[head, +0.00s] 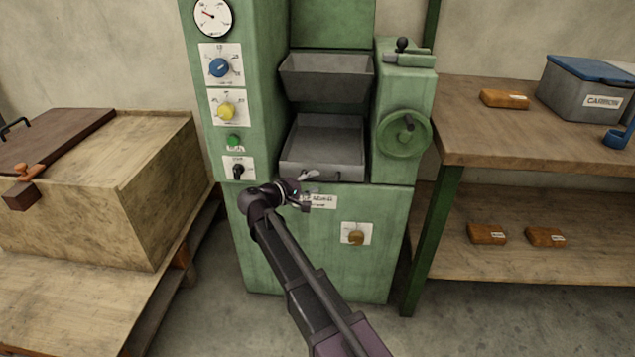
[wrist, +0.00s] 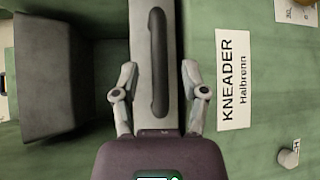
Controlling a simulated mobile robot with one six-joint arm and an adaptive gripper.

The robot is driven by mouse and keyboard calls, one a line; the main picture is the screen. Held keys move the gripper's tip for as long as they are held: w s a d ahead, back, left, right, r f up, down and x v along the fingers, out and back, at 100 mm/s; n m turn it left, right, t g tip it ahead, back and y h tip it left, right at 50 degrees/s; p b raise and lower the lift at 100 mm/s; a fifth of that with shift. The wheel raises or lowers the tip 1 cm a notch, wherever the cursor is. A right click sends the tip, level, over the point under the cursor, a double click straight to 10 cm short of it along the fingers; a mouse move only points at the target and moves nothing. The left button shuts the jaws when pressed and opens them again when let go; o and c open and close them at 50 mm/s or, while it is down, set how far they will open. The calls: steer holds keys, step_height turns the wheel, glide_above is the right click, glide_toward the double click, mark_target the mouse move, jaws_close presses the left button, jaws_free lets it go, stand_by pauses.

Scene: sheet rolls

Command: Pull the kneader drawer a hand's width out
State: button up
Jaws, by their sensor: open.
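The kneader is a green machine with a grey, open-topped drawer (head: 325,143) below a grey hopper. The drawer's front panel also shows in the wrist view (wrist: 168,105), with a dark bar handle (wrist: 157,62) on it. My gripper (head: 308,188) is in front of the drawer's lower front edge, left of centre. In the wrist view, my gripper (wrist: 159,80) is open, with one finger on each side of the panel and handle. Nothing is gripped. The gap between fingertips and handle cannot be judged. My gripper partly hides the drawer front in the head view.
The label "KNEADER Halbronn" (wrist: 233,80) is beside the right finger. Knobs, a gauge (head: 213,17) and a handwheel (head: 404,134) flank the drawer. A wooden chest (head: 150,190) stands left, a workbench (head: 535,135) right. Floor in front looks clear.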

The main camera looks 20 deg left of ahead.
steer(key=shift+x, duration=1.2)
jaws_close()
